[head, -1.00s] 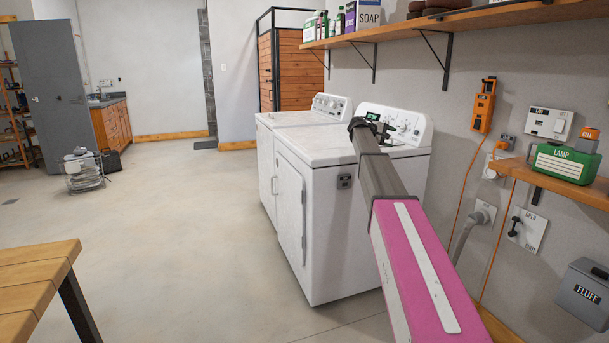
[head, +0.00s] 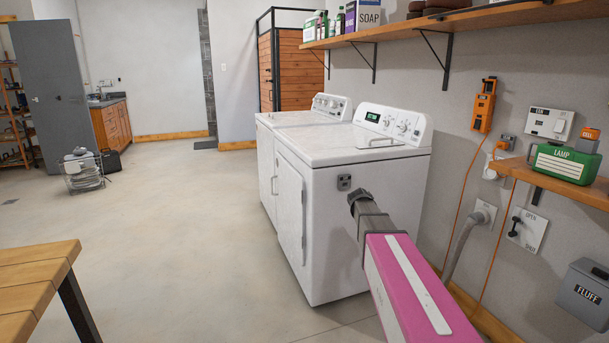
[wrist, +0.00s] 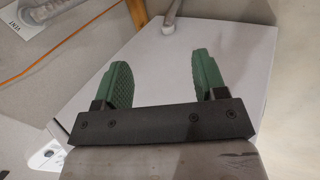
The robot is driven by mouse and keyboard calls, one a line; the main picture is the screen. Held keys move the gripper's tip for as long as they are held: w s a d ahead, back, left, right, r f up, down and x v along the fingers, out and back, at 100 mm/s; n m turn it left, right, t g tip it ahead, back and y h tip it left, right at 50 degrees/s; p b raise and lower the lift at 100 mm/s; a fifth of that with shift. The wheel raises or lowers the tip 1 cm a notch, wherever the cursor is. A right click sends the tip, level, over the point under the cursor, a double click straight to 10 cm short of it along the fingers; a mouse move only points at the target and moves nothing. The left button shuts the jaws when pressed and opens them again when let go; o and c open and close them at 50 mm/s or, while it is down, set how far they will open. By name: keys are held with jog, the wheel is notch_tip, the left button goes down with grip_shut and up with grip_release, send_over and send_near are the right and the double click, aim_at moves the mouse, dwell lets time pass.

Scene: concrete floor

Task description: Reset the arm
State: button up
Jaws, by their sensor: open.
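My gripper (wrist: 160,82) shows in the wrist view with its two green fingers spread apart and nothing between them. A pale panel, likely a side of the near white machine, lies behind the fingers in that view. In the head view my pink and grey arm reaches in from the lower right, and its dark end (head: 359,197) is in front of the near white machine's right side. The fingers are hidden in the head view. Whether the arm touches the machine cannot be told.
Two white machines (head: 340,185) stand along the wall. A wooden table (head: 35,275) is at lower left. The middle floor is clear.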

jog(key=s+a+f+m+g+y, duration=0.1)
jog(key=s+a+f+y, duration=0.2)
jog(key=s, duration=0.9)
jog(key=s+a+f+m+g+y, duration=0.1)
jog(key=s+a+f+m+y, duration=0.1)
jog(key=s+a+f, duration=0.4)
jog(key=s+f+y, duration=0.1)
jog(key=s+f, duration=0.2)
jog(key=s, duration=0.4)
jog(key=shift+s+a+m, duration=0.3)
jog(key=shift+a, duration=0.1)
jog(key=shift+f, duration=0.1)
